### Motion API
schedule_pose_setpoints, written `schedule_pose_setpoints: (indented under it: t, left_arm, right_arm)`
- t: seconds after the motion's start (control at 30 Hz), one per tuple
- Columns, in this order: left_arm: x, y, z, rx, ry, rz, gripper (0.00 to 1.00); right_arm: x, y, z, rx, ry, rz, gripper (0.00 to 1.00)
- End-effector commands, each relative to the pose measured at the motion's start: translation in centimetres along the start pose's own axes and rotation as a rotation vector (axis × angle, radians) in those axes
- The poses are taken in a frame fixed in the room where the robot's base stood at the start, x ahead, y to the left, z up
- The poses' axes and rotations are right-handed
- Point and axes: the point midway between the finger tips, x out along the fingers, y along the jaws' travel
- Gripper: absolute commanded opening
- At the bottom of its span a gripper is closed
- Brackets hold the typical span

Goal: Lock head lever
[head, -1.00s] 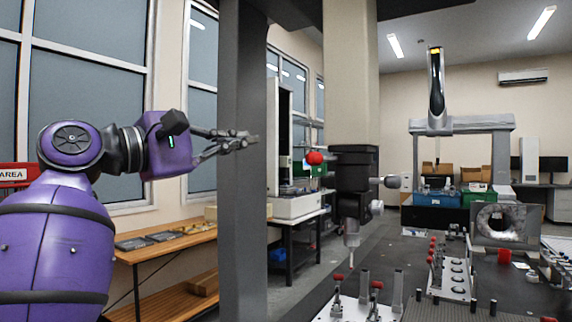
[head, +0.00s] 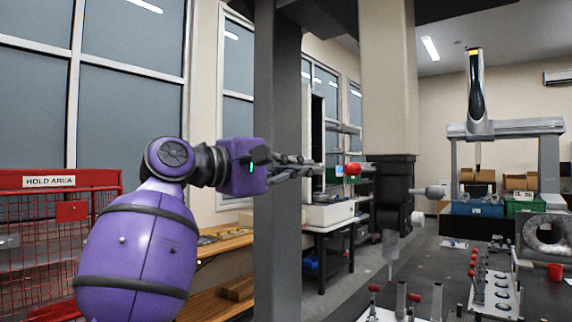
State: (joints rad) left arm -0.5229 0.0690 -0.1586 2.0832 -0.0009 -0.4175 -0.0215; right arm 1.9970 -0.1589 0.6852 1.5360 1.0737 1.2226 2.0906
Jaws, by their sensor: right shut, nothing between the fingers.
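The dark measuring head (head: 390,185) hangs from the beige vertical column of the gantry, with its thin probe pointing down. A lever with a red ball knob (head: 352,169) sticks out from the head's left side. A grey knob (head: 434,192) sticks out on its right side. My right gripper (head: 318,167), on the purple arm, is shut and empty. It points right at about the height of the red knob, with its tips just left of it in the picture; I cannot tell whether they touch. My left gripper is out of view.
A dark upright post (head: 278,200) stands close to my gripper and wrist. Below the head, a dark table (head: 430,262) carries a fixture plate (head: 497,294) and several red-tipped clamps. A red cage (head: 50,225) stands at the left.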

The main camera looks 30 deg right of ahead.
Motion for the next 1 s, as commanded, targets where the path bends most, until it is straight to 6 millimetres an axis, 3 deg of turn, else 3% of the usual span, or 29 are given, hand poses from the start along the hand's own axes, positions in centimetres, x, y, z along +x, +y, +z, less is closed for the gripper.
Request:
schedule_pose_setpoints:
  t: [0.1, 0.2, 0.5, 1.0]
  left_arm:
    - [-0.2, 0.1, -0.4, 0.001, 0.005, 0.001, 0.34]
    - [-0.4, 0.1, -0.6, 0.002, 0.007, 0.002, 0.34]
    - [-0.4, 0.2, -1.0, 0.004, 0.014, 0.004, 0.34]
    - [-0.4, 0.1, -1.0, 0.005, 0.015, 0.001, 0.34]
  right_arm:
    - [2.7, 0.1, 0.1, 0.001, -0.002, -0.001, 0.00]
    - [4.3, 0.1, 0.2, 0.003, 0.000, -0.001, 0.00]
    - [2.8, 0.0, 3.5, 0.002, 0.002, 0.000, 0.00]
    - [2.9, 0.0, 3.8, 0.000, 0.003, 0.000, 0.00]
